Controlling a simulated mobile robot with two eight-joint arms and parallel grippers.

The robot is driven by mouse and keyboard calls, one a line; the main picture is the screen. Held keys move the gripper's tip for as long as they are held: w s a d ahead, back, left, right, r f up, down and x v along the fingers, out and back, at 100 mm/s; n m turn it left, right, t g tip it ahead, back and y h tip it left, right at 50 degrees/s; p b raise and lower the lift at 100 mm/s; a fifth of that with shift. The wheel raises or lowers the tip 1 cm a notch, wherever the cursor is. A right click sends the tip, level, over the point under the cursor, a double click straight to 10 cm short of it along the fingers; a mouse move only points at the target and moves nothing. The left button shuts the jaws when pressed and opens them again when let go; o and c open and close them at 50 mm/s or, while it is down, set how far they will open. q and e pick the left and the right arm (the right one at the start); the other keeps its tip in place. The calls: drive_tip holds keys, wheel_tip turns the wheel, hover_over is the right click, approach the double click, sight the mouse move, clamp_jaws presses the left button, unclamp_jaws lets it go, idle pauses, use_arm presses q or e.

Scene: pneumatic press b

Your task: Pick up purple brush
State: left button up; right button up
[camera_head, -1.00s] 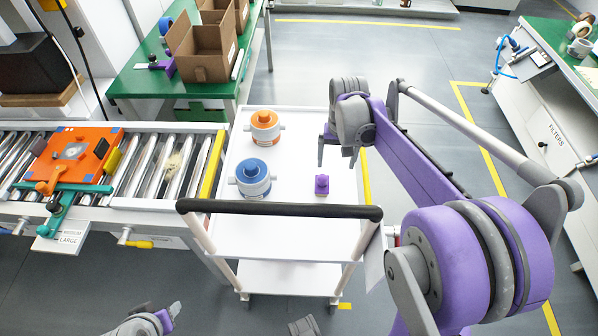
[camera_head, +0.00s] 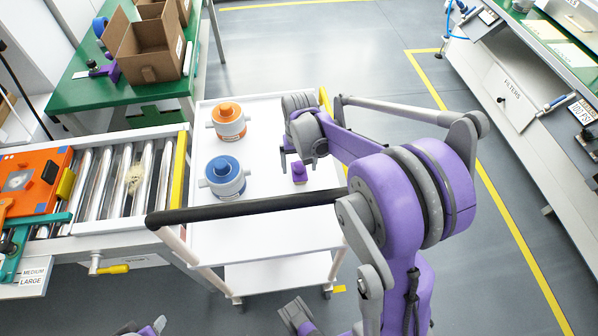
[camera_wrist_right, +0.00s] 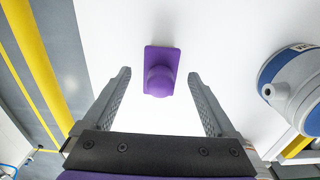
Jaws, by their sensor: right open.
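The purple brush (camera_head: 299,173) stands on the white cart top (camera_head: 262,178), near its right side. In the right wrist view, the brush (camera_wrist_right: 160,72) shows a rectangular base and a rounded knob. My right gripper (camera_head: 297,160) is open and empty above the cart by the brush. In the right wrist view the brush appears just beyond the fingertips (camera_wrist_right: 159,78), centred between them, not held. A grey and purple part at the bottom edge of the head view seems to be my left gripper (camera_head: 148,328); its jaws cannot be made out.
An orange-topped canister (camera_head: 229,121) and a blue-topped canister (camera_head: 223,177) stand left of the brush on the cart. The cart's black handle (camera_head: 250,207) crosses in front. A roller conveyor (camera_head: 110,175) is at left, a green table (camera_head: 85,88) with cardboard boxes behind.

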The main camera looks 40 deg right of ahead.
wheel_tip(320, 180, down, 2)
drive_tip(key=shift+c, duration=0.2)
clamp_jaws()
idle(0.4)
